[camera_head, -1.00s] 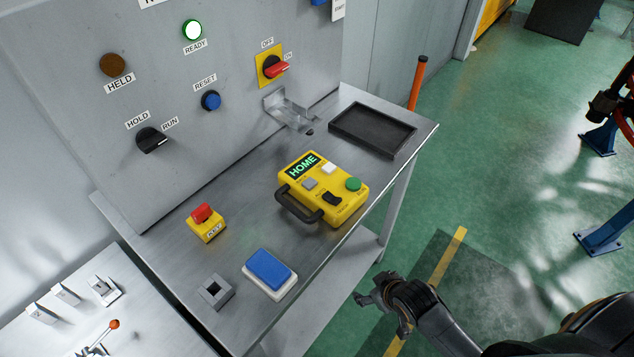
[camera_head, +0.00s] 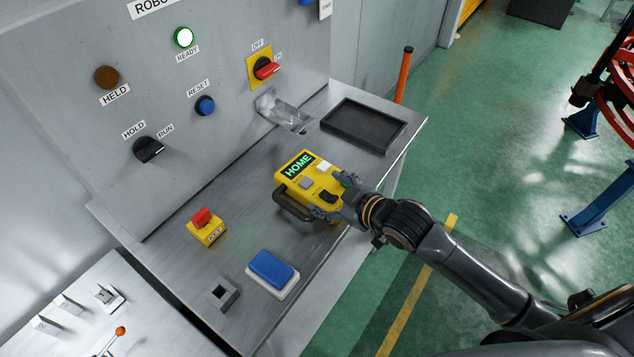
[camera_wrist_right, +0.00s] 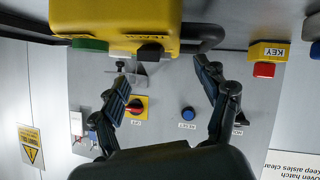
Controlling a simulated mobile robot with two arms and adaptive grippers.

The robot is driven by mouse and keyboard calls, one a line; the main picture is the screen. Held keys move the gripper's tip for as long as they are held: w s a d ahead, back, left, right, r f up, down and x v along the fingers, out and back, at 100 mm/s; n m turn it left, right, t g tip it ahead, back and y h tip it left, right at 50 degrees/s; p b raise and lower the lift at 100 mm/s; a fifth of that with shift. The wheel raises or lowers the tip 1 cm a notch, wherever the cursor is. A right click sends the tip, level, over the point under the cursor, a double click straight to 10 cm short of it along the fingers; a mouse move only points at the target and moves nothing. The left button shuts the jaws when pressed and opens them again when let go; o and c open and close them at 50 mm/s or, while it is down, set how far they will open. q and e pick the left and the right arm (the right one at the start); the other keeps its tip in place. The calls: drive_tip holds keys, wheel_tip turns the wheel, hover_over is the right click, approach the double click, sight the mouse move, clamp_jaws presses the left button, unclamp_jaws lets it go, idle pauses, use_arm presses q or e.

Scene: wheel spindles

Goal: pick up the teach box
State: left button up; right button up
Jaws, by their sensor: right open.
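The teach box (camera_head: 297,168) is a yellow box with a green HOME display, buttons and a black handle (camera_head: 292,205). It lies on the steel shelf in the head view. My right gripper (camera_head: 334,195) is open at the box's near right end, with one finger on each side of that end. The arm hides the box's green button there. In the right wrist view the box (camera_wrist_right: 115,18) fills the top, and the two fingers of my right gripper (camera_wrist_right: 162,78) are spread apart with nothing between them. Contact cannot be told. My left gripper is not in view.
A switch panel (camera_head: 225,60) rises behind.

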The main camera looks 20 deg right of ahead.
sight(310, 187)
drive_tip(key=p+x, duration=0.1)
drive_tip(key=x, duration=0.4)
drive_tip(key=shift+s+f+p, duration=0.1)
drive_tip(key=shift+f+p, duration=0.05)
drive_tip(key=shift+p, duration=0.25)
drive_tip(key=shift+w+a+f, duration=0.1)
drive_tip(key=shift+w+f, duration=0.1)
drive_tip(key=shift+w, duration=0.05)
